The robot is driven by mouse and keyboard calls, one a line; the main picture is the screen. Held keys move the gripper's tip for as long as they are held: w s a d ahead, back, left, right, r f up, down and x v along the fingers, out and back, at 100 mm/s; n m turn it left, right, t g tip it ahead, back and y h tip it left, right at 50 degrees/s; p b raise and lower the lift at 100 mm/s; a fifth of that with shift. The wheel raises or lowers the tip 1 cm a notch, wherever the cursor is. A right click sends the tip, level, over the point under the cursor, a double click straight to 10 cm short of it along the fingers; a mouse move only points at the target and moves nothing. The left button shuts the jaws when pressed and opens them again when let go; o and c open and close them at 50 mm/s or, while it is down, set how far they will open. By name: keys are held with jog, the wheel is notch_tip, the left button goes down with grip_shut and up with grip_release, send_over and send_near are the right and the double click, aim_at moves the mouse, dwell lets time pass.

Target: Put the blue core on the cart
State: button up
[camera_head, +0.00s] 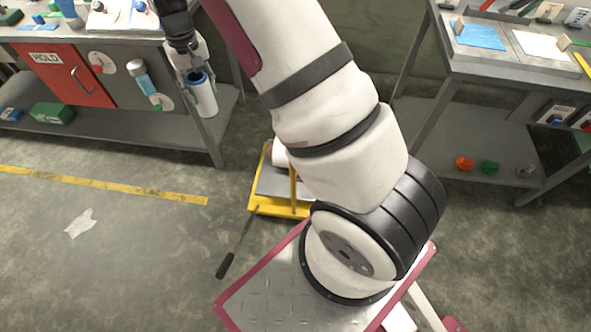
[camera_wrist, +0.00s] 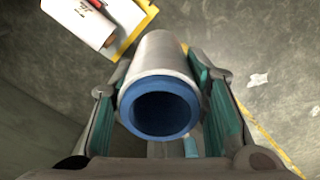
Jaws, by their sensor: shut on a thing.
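The blue core (camera_head: 201,91) is a white roll with a blue hollow end. My gripper (camera_head: 195,75) is shut on it and holds it upright, off the floor, near the left bench's front right leg. In the wrist view the core's blue ring (camera_wrist: 160,106) faces the camera, with a finger of my gripper (camera_wrist: 161,85) on each side. The cart (camera_head: 278,208) is low and yellow with a grey deck, and stands on the floor below and right of the core. My arm hides much of it. Part of the cart (camera_wrist: 140,22) shows at the wrist view's top left.
A white roll with a brown core (camera_wrist: 82,22) lies on the cart. The left bench (camera_head: 138,45) has a red HOLD door (camera_head: 65,75). Another bench (camera_head: 510,70) stands at right. A black-gripped handle (camera_head: 238,243) sticks out from the cart. Floor at left is mostly clear.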

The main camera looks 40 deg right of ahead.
jog(key=w+d+f+m+b, duration=0.1)
jog(key=d+f+b, duration=0.2)
jog(key=f+b, duration=0.45)
jog(key=w+d+f+m+b, duration=0.1)
jog(key=d+f+m+b, duration=0.2)
jog(key=f, duration=0.8)
jog(key=w+d+f+b, duration=0.1)
jog(key=d+f+b, duration=0.4)
jog(key=f, duration=0.4)
jog(key=s+d+f+m+b, duration=0.1)
jog(key=s+d+f+b, duration=0.1)
jog(key=f+b, duration=0.5)
jog(key=s+d+f+m+b, duration=0.1)
jog(key=f+b, duration=0.6)
jog(key=f, duration=0.8)
jog(key=s+d+f+m+b, duration=0.2)
jog(key=f+b, duration=0.5)
jog(key=f, duration=0.4)
jog(key=shift+s+d+f, duration=0.35)
jog(key=shift+d+f, duration=0.05)
jog(key=shift+d, duration=0.1)
jog(key=shift+f, duration=0.1)
jog(key=shift+f, duration=0.15)
jog(key=o, duration=0.9)
jog(key=shift+c, duration=0.2)
jog(key=shift+o, duration=1.3)
